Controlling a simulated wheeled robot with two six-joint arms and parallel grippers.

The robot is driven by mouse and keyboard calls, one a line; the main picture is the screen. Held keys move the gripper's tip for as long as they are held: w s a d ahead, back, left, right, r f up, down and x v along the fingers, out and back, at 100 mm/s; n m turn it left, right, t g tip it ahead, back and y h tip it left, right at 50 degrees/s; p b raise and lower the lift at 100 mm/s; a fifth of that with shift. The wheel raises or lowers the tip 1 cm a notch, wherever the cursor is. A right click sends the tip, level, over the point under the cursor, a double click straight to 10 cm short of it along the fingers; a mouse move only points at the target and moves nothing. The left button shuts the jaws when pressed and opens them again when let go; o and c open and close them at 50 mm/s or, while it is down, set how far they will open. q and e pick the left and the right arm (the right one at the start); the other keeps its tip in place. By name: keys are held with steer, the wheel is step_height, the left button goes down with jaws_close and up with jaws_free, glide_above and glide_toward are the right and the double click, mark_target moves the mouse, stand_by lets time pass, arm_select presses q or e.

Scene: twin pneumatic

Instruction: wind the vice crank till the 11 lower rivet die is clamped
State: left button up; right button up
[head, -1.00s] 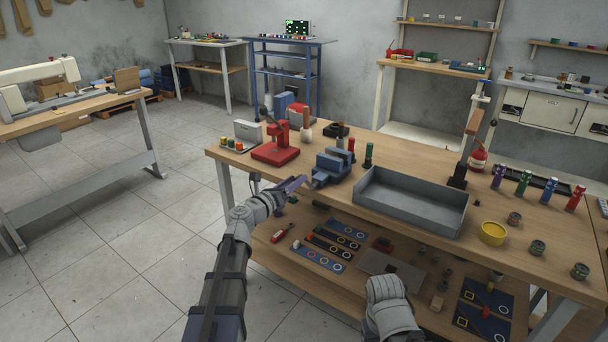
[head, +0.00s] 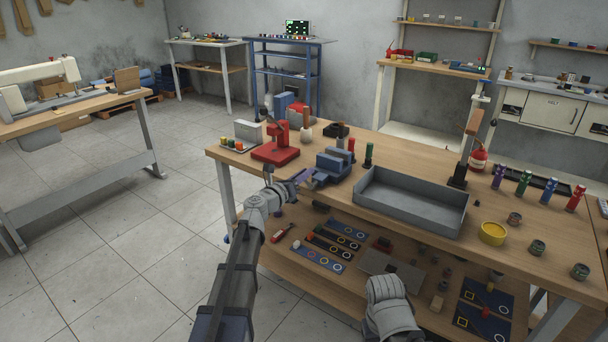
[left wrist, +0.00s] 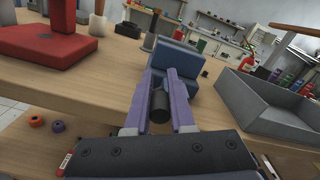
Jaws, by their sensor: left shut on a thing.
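The blue vice (head: 332,166) stands at the front edge of the workbench, and its body also shows in the left wrist view (left wrist: 180,65). My left gripper (head: 305,178) is at the vice's front end. In the left wrist view its two purple fingers (left wrist: 159,100) are shut on a dark cylindrical grip (left wrist: 159,104), which looks like the crank handle. The rest of the crank is hidden by the fingers. I cannot make out the 11 lower rivet die or whether the jaws touch it. Part of my right arm shows low in the head view, but its fingers do not.
A red press (head: 276,150) stands left of the vice and a grey tray (head: 412,203) right of it. A red cylinder (head: 351,145) and a green one (head: 368,154) stand close behind. The lower shelf (head: 275,258) holds tools and mats.

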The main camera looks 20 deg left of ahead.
arm_select(q)
jaws_close()
steer(key=shift+d+r, duration=0.1)
steer(key=m, duration=0.1)
steer(key=d+m+p, duration=0.1)
steer(key=m, duration=0.1)
steer(key=shift+s+r, duration=0.2)
steer(key=shift+r, duration=0.15)
steer(key=shift+s+d+r+m, duration=0.1)
steer(key=shift+d+m, duration=0.15)
steer(key=shift+m, duration=0.6)
steer(key=shift+s+d+r+m, duration=0.15)
steer(key=shift+d+m, duration=0.15)
steer(key=shift+m, duration=0.6)
steer(key=shift+s+d+f+m, duration=0.1)
steer(key=shift+d+m, duration=0.15)
steer(key=shift+m, duration=0.6)
steer(key=o, duration=0.7)
jaws_free()
